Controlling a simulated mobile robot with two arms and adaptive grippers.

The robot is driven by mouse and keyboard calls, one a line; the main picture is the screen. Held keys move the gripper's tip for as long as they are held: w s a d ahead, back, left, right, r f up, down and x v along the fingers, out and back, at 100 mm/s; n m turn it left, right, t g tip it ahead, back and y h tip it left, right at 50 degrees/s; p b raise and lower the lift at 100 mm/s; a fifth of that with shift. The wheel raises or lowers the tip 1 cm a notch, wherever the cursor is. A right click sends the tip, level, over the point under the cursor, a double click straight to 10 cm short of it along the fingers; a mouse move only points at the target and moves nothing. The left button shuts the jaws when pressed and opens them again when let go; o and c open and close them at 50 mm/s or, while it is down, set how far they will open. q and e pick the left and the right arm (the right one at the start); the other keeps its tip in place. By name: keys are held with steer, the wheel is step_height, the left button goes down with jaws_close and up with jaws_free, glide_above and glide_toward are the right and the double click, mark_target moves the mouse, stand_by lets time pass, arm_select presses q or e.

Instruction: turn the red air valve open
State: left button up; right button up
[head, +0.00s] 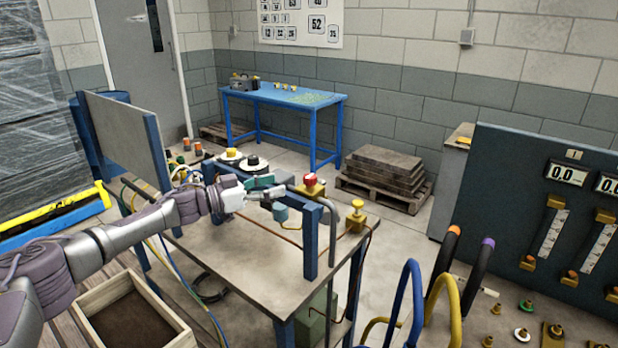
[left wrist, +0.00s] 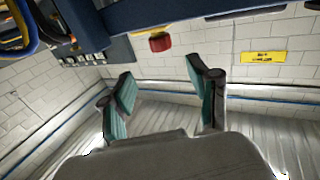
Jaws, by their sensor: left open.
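The red air valve (head: 311,180) has a small red knob on a yellow body, on top of the blue frame on the bench. In the left wrist view the red knob (left wrist: 160,42) shows beyond the fingertips, roughly between them and apart from them. My left gripper (head: 268,191) is just left of the valve in the head view. It is open and empty, with its teal-padded fingers (left wrist: 160,72) spread wide in the left wrist view. My right gripper is not in view.
A blue frame post (head: 310,240) stands on the bench (head: 240,265), with a yellow knob (head: 357,205) at right. Hoses and cables run around the bench. A wooden box (head: 165,310) sits below at left. A dark gauge panel (head: 510,190) stands at right.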

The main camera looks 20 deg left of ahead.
mark_target(309, 176)
arm_select(q)
steer(key=p+x, duration=0.1)
steer(key=x, duration=0.9)
steer(key=shift+w+f, duration=0.2)
steer(key=shift+w, duration=0.2)
